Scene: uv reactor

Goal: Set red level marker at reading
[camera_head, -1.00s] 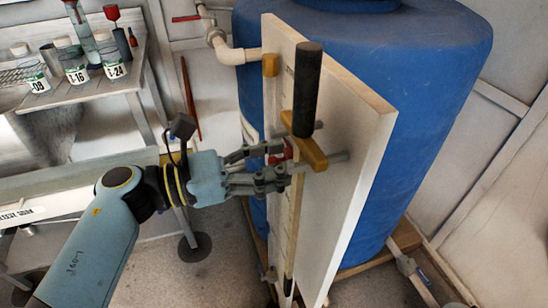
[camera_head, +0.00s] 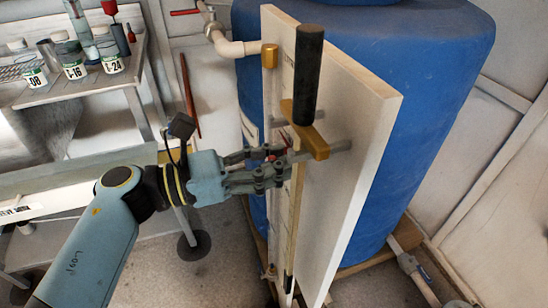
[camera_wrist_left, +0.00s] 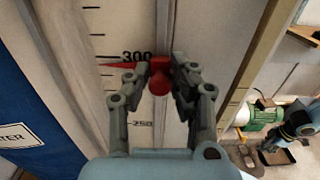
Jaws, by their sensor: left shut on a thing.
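The red level marker (camera_wrist_left: 159,75) shows in the left wrist view, with its pointer aimed left at the scale just below the printed 300. The scale board (camera_wrist_left: 105,20) carries black ticks, and a 250 shows lower down. My left gripper (camera_head: 285,165) is shut on the marker, with one finger on each side of its red knob. In the head view the gripper is at the white board (camera_head: 345,150), and only a bit of red shows between the fingers.
A large blue tank (camera_head: 420,90) stands behind the board. A black cylinder (camera_head: 307,75) and brass brackets (camera_head: 318,143) stick out near the gripper. A bench with labelled jars (camera_head: 70,65) is at the upper left.

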